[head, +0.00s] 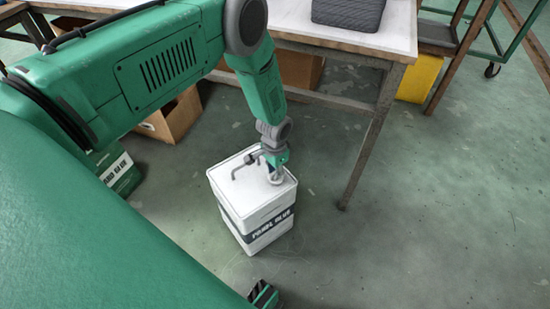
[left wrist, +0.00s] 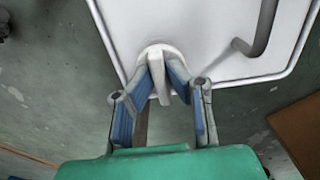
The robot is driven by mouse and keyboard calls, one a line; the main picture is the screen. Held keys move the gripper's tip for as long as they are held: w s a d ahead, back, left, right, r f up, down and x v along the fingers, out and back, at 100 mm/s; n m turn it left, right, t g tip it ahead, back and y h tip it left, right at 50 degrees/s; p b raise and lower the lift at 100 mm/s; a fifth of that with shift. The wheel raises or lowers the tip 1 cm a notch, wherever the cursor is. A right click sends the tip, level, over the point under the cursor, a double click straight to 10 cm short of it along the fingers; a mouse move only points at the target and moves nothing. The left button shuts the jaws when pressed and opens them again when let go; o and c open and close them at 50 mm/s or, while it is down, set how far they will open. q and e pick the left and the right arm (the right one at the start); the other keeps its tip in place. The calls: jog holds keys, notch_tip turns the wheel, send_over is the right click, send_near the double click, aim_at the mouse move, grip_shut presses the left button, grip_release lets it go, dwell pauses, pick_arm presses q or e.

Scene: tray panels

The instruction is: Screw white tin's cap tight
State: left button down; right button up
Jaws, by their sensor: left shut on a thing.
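The white tin (head: 252,207) stands upright on the floor, with a dark label band around its lower part. Its top (left wrist: 195,30) fills the upper part of the left wrist view. The white cap (left wrist: 158,52) sits at the edge of the tin's top near my gripper and has a raised ridge. My left gripper (head: 275,174) reaches down onto the cap at the right corner of the tin. In the left wrist view its blue-padded fingers (left wrist: 160,78) are shut on the cap's ridge. How far the cap is turned cannot be told. My right gripper is not seen.
A grey bent handle (head: 244,165) rises from the tin's top beside the gripper. A workbench leg (head: 372,140) stands to the right. A cardboard box (head: 172,122) and a green tin (head: 118,174) are behind on the left. The floor (head: 400,235) at right is clear.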

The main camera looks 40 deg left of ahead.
aim_at(275, 172)
pick_arm(q)
jog(key=c, duration=1.6)
grip_release()
jog(key=shift+r, duration=0.15)
jog(key=shift+w+r, duration=0.1)
jog(key=shift+r, duration=0.3)
notch_tip(275, 172, up, 11)
jog(key=shift+f, duration=0.1)
